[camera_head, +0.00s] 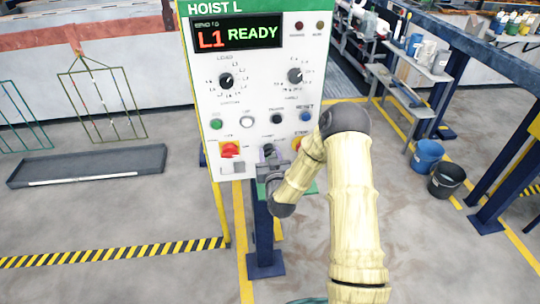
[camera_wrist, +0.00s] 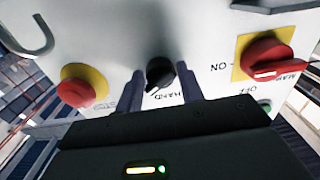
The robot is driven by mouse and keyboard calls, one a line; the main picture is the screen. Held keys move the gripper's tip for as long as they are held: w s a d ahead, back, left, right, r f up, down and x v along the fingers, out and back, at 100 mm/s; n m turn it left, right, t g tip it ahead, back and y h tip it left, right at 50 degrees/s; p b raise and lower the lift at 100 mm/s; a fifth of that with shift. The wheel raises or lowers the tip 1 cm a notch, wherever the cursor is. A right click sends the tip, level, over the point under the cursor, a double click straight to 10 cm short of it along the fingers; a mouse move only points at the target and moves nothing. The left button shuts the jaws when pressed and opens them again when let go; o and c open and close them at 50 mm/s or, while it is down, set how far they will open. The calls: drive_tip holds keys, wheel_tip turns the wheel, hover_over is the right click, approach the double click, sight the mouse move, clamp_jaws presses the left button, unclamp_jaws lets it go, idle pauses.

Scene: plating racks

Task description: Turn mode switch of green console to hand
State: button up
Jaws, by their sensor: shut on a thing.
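The green console (camera_head: 240,90) is a white panel with a green top strip reading HOIST L and a display showing L1 READY. Its mode switch (camera_wrist: 160,70) is a small black knob low in the middle of the panel. In the wrist view, turned upside down, the label HAND shows beside it, and the knob's pale mark points to the lower left, near that label. My gripper (camera_wrist: 162,82) has one finger on each side of the knob and is shut on it. In the head view my gripper (camera_head: 268,160) partly hides the switch.
A red main switch (camera_wrist: 268,57) on a yellow plate and a red stop button (camera_wrist: 75,91) flank the knob. A hook (camera_wrist: 38,38) sticks out near it. Two dials and several buttons are higher up.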

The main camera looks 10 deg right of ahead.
drive_tip(key=shift+a+f+n, duration=0.1)
drive_tip(key=shift+n, duration=0.2)
drive_tip(key=shift+n+b, duration=5)
drive_tip(key=shift+n, duration=0.6)
drive_tip(key=o, duration=0.8)
drive_tip(key=shift+w, duration=0.1)
drive_tip(key=shift+o, duration=0.2)
